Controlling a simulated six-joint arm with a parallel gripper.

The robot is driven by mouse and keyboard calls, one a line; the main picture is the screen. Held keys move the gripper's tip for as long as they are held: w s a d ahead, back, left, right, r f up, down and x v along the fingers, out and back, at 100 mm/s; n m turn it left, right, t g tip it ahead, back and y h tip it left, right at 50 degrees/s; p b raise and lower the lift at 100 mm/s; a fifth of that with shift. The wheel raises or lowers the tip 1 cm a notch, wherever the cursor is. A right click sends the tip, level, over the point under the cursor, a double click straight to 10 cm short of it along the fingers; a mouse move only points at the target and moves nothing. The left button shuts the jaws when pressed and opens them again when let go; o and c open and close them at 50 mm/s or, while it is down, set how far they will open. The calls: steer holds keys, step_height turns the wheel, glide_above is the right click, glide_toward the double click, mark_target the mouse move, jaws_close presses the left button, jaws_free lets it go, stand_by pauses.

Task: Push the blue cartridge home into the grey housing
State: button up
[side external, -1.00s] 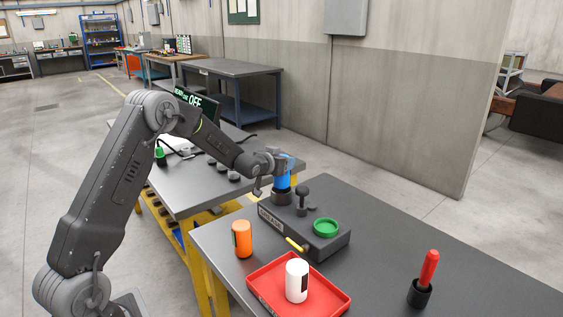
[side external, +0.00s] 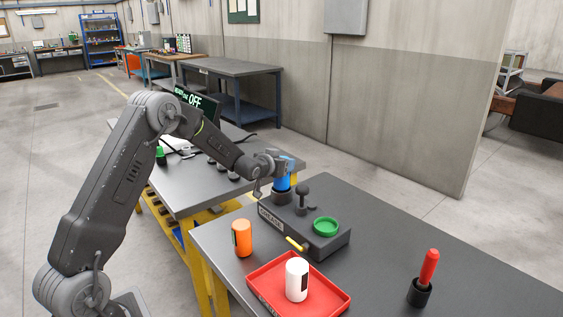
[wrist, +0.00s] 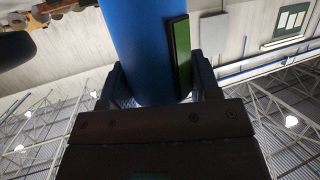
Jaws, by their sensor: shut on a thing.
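The blue cartridge (side external: 282,184) stands upright at the back left of the dark grey housing (side external: 325,245). Its lower end meets a black round collar (side external: 281,198) on the housing's top; how deep it sits inside is hidden. My gripper (side external: 284,166) is shut on the upper part of the cartridge. In the wrist view the blue cartridge (wrist: 145,45) fills the space between the two fingers of my gripper (wrist: 158,88), with a green-faced strip along its side. The cartridge's lower end cannot be seen clearly there.
Nearby are an orange can (side external: 242,238), a red tray (side external: 328,302) with a white can (side external: 297,280), and a red-handled tool (side external: 429,268) in a black cup.

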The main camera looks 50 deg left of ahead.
steer(key=shift+f, duration=1.75)
steer(key=o, duration=1.1)
steer(key=shift+f, duration=0.1)
steer(key=v, duration=1.4)
steer(key=s+d+r+m+g+h, duration=0.2)
steer(key=s+d+r+g, duration=0.2)
steer(key=s+d+r, duration=0.75)
steer(key=s+d+g+h, duration=0.1)
steer(key=s+d, duration=0.2)
steer(key=s, duration=0.2)
steer(key=s+d+m+g, duration=0.1)
steer(key=s+d, duration=0.2)
steer(key=s, duration=0.2)
steer(key=s+d+g+h, duration=0.1)
steer(key=s+d+g, duration=0.1)
steer(key=s+d, duration=0.2)
steer(key=shift+s+d+m+h, duration=0.1)
steer(key=shift+s+m+h, duration=0.2)
steer(key=shift+s, duration=0.45)
